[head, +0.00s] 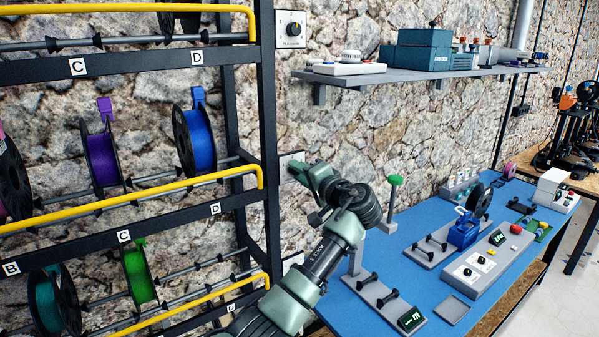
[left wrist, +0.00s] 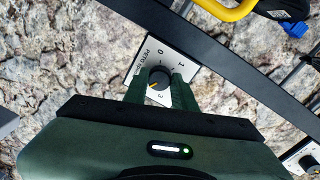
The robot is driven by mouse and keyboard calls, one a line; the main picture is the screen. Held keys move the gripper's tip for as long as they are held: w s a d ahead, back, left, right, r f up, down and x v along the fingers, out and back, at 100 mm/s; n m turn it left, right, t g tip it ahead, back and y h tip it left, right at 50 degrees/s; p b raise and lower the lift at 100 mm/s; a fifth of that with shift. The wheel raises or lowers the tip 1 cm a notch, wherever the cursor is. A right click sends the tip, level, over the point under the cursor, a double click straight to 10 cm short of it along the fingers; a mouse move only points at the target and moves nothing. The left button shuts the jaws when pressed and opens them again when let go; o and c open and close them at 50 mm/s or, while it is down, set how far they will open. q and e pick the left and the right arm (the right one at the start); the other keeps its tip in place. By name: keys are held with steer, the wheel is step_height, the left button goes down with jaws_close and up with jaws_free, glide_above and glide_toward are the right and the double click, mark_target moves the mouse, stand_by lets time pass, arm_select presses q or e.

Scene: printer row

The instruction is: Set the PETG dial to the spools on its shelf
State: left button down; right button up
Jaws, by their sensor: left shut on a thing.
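My left gripper (left wrist: 158,88) is shut on the knob, with a green finger on each side. In the head view my left gripper (head: 302,170) covers most of the plate (head: 288,158) beside the rack. On the rack's middle shelf are a purple spool (head: 103,158), a blue spool (head: 200,138) and a partly cut-off spool (head: 12,180) at the left edge.
Another dial (head: 292,29) is on the wall above. The lower shelf holds a teal spool (head: 46,302) and a green spool (head: 139,276). The rack's black post (head: 268,130) stands close left of my gripper. A blue workbench (head: 400,245) with devices lies to the right.

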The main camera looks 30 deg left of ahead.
stand_by(0.3)
arm_select(q)
steer(key=c, duration=1.1)
jaws_free()
steer(key=shift+c, duration=0.2)
steer(key=shift+d, duration=0.1)
steer(key=b+v, duration=0.4)
steer(key=v, duration=0.3)
steer(key=shift+d, duration=0.4)
steer(key=shift+s, duration=0.1)
steer(key=shift+f, duration=0.15)
